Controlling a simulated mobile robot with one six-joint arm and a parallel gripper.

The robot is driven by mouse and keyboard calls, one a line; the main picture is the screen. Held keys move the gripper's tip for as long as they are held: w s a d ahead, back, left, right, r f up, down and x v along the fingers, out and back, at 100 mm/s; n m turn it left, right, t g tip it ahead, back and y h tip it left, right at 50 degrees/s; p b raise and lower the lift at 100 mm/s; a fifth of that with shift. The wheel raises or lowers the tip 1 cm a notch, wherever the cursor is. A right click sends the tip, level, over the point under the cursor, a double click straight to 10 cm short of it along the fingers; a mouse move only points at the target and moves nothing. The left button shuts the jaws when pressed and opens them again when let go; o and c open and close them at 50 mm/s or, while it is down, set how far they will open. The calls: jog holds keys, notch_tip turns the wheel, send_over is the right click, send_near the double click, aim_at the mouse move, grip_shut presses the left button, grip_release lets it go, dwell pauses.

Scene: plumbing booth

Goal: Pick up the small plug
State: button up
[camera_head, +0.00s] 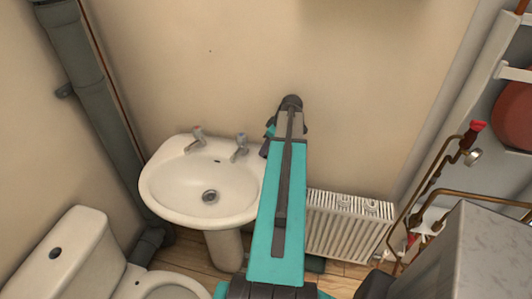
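I cannot make out a small plug in this view. The white washbasin (165,192) stands against the beige wall, left of my arm. A round metal drain fitting (210,196) sits in the bottom of its bowl; I cannot tell whether anything sits in it. My teal and grey arm reaches up the middle of the picture and covers the basin's right edge. Small dark and teal parts of my arm show beside its far end. My gripper's fingers do not show; the arm hides what is behind it.
Two taps (239,147) stand on the basin's back rim. A toilet (82,248) is at lower left, below a grey soil pipe (82,85). A white radiator (345,228) is right of my arm. Copper pipes (432,180) and a grey-topped unit (492,240) stand at the right.

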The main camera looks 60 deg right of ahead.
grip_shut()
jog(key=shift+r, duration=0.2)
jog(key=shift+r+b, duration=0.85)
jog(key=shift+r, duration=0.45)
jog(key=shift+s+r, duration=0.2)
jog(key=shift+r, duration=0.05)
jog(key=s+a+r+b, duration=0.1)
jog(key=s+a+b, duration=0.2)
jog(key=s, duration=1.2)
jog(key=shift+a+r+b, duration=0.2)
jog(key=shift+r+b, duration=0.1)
jog(key=shift+b, duration=0.5)
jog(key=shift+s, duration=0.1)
